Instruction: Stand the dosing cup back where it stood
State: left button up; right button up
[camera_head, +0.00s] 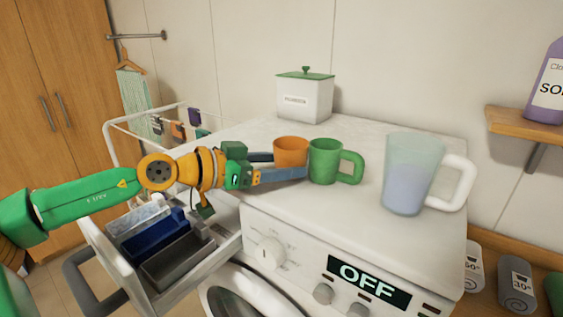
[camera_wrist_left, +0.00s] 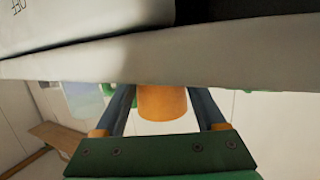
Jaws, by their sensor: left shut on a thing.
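An orange cup (camera_head: 291,150) is between the fingers of my left gripper (camera_head: 287,164), near the left part of the white machine top (camera_head: 395,240). The near finger hides the cup's lower part, so I cannot tell whether it touches the top. The left wrist view shows the orange cup (camera_wrist_left: 162,103) between the two fingers of my left gripper (camera_wrist_left: 161,105), which is shut on it. A green cup with a handle (camera_head: 323,161) stands close to its right. My right gripper is not in view.
A frosted jug (camera_head: 408,175) with a white handle stands to the right. A white box with a green lid (camera_head: 304,98) is at the back. An open drawer (camera_head: 207,255) with compartments lies below my left arm. The middle front of the top is clear.

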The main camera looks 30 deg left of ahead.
pick_arm(q)
jog(key=shift+f, duration=0.25)
jog(key=o, duration=1.5)
jog(key=shift+r, duration=0.15)
